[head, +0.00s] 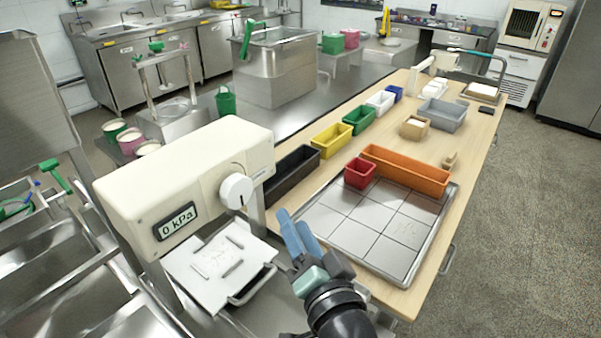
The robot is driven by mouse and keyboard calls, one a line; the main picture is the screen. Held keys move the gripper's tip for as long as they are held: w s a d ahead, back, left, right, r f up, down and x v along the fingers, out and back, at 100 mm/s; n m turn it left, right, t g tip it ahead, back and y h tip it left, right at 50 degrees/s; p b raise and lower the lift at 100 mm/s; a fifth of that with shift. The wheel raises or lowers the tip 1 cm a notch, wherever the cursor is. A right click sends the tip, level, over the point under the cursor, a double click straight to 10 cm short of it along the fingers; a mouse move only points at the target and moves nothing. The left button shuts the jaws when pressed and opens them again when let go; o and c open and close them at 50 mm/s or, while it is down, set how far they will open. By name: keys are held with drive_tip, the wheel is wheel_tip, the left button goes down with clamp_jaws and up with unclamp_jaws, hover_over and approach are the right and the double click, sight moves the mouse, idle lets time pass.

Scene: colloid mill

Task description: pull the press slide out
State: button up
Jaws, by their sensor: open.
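The press (185,185) is a cream box at the left front with a round white knob and a display reading 0 kPa. Its slide (205,283) is a white plate with small raised bars, below the press head. A grey loop handle (254,290) is on the slide's right front edge. My gripper (296,222) has blue fingers and appears right of the slide and its handle. It is open with nothing visible between its fingers. The back of the slide is hidden under the press head.
A tiled metal tray (345,222) lies on the wooden table just right of my gripper. A red bin (360,173), an orange bin (405,171) and a black bin (292,176) stand nearby. Open floor (530,240) lies to the right.

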wheel_tip(320, 180, up, 9)
drive_tip(key=w+n+t+p, duration=0.1)
drive_tip(key=shift+d+f+n+t+h, duration=0.15)
drive_tip(key=shift+d+n+t+h, duration=0.15)
drive_tip(key=shift+n+h, duration=0.1)
